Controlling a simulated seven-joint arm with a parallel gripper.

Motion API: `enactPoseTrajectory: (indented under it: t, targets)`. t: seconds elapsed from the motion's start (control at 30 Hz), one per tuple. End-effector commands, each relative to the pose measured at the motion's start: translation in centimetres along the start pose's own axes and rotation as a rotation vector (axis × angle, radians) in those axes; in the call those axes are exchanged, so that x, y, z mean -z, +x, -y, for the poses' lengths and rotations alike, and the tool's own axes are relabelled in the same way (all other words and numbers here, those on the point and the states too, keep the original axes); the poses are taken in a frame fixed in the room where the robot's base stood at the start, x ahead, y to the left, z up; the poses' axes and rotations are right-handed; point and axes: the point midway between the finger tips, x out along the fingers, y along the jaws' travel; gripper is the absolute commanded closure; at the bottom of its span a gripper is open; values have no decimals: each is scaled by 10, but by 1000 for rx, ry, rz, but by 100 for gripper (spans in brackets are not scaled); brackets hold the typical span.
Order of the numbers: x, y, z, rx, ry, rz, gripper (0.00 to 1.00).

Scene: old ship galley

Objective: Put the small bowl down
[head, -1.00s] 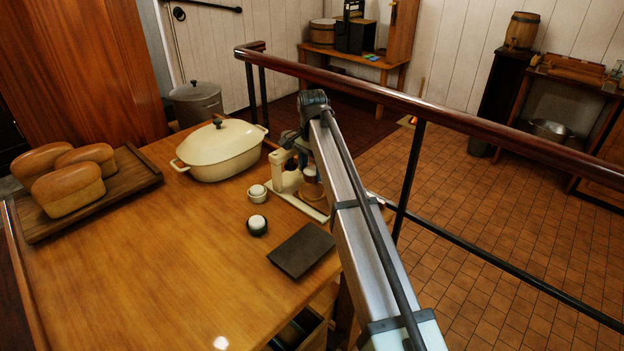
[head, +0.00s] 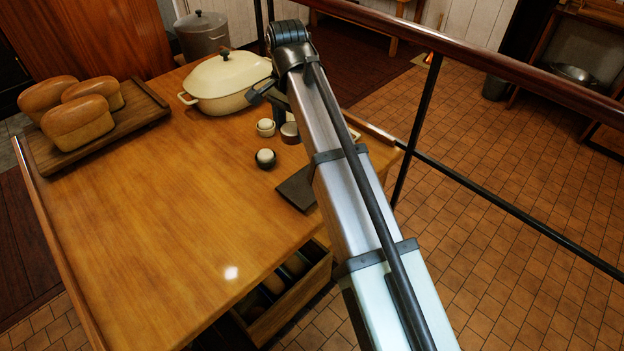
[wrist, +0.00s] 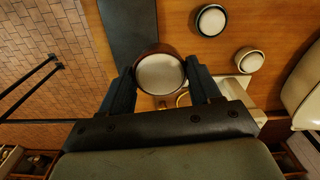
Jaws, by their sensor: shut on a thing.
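A small brown bowl (wrist: 160,73) with a pale inside sits between the two fingers of my gripper (wrist: 165,88) in the wrist view. My gripper is shut on it. The bowl also shows in the head view (head: 290,133), just right of two other small bowls, one pale (head: 265,127) and one dark (head: 265,158). These two also show in the wrist view, the dark one (wrist: 211,20) and the pale one (wrist: 249,60). I cannot tell whether the held bowl touches the wooden table (head: 170,210). My arm hides much of my gripper in the head view.
A dark flat slab (head: 297,189) lies near the table's right edge. A cream lidded pot (head: 228,82) stands behind the bowls. A wooden tray (head: 150,108) holds loaves at left. A cream fixture (wrist: 240,86) is partly hidden. A railing (head: 415,130) runs at right. The table's front is clear.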

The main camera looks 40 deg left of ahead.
Motion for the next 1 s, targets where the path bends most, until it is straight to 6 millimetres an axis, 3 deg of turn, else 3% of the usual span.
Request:
enactPoseTrajectory:
  t: [0.03, 0.1, 0.3, 0.53, 0.8, 1.0]
  targets:
    - [-13, 5, -19, 0, 8, 0, 76]
    - [-21, 9, -32, 0, 23, 0, 76]
    - [-34, 16, -52, 0, 68, 0, 76]
    - [-34, 24, -52, -1, 117, 0, 76]
    - [-34, 64, -53, -2, 117, 1, 76]
    - [-34, 80, -52, 0, 116, 0, 76]
